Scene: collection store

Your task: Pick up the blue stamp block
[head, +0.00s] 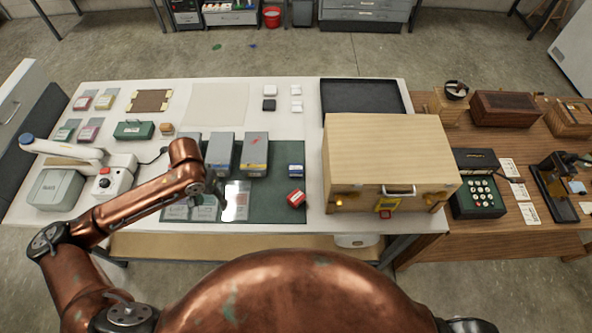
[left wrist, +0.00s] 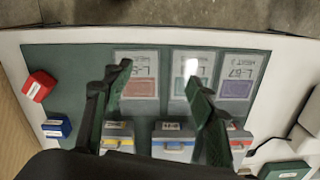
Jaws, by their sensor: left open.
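The blue stamp block (head: 295,171) sits on the dark green mat (head: 262,208), near its right edge, with a white label on it. In the left wrist view the blue stamp block (left wrist: 56,128) is at the lower left, beside a red block (left wrist: 39,86). My left gripper (head: 219,194) is over the front left part of the mat, left of the blue block and apart from it. In the left wrist view its fingers (left wrist: 158,78) are spread, with nothing held between them, over the clear card sleeves. My right gripper does not show.
The red block (head: 296,198) lies just in front of the blue one. Tall grey boxes (head: 254,152) stand left of the blue block. A large wooden case (head: 385,155) stands to its right. Card sleeves (head: 205,207) lie at the mat's front. A black tray (head: 362,96) is behind.

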